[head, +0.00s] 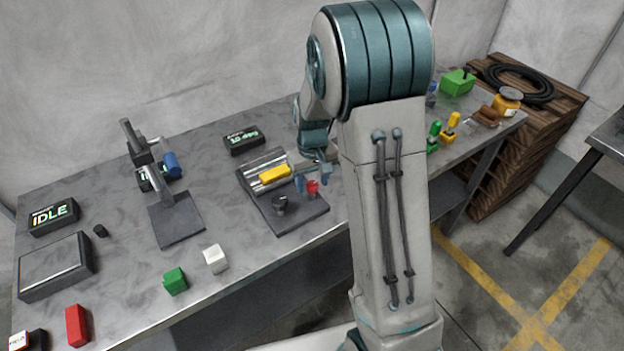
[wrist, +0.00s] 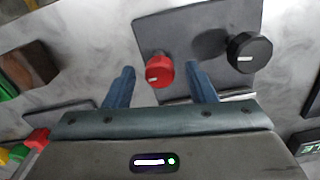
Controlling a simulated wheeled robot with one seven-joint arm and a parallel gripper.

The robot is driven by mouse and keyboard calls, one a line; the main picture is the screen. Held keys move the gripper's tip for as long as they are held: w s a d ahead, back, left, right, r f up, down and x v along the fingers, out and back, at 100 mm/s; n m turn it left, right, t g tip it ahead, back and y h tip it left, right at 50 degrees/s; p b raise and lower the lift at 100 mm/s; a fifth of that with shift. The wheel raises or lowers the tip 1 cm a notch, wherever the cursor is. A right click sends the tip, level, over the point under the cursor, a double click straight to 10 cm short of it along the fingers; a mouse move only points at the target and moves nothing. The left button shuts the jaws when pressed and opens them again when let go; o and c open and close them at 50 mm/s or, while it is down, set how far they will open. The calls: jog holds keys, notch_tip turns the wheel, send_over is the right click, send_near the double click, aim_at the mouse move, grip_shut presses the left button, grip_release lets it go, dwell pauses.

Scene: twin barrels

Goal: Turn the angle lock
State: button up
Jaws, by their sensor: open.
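A dark base plate (head: 297,222) carries a grey angled block with a yellow piece (head: 275,174), a black knob (head: 280,204) and a red knob (head: 312,188). No label shows which knob is the angle lock. My gripper (head: 313,178) is at the red knob. In the wrist view, the blue fingers of my gripper (wrist: 160,68) are open, one on each side of the red knob (wrist: 158,74), with visible gaps. The black knob (wrist: 249,53) is outside the fingers, to the right. Both knobs have a pale mark. Depth between fingertips and red knob is hard to judge.
A clamp stand (head: 178,220) is left on the table. A green cube (head: 175,281) and a white cube (head: 215,259) lie near the front edge. A black display box (head: 244,140) is behind the plate. Green and yellow items stand at right, partly beside my arm.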

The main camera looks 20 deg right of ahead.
jog(key=c, duration=1)
jog(key=shift+m, duration=0.3)
jog(key=m, duration=0.3)
jog(key=shift+m+b, duration=0.3)
jog(key=shift+b, duration=0.05)
jog(key=m, duration=0.4)
jog(key=shift+m, duration=0.3)
jog(key=m+p, duration=0.1)
jog(key=m, duration=0.3)
jog(key=shift+r+m, duration=0.1)
jog(key=shift+m, duration=0.2)
jog(key=shift+m+p, duration=0.75)
jog(key=shift+m, duration=1.45)
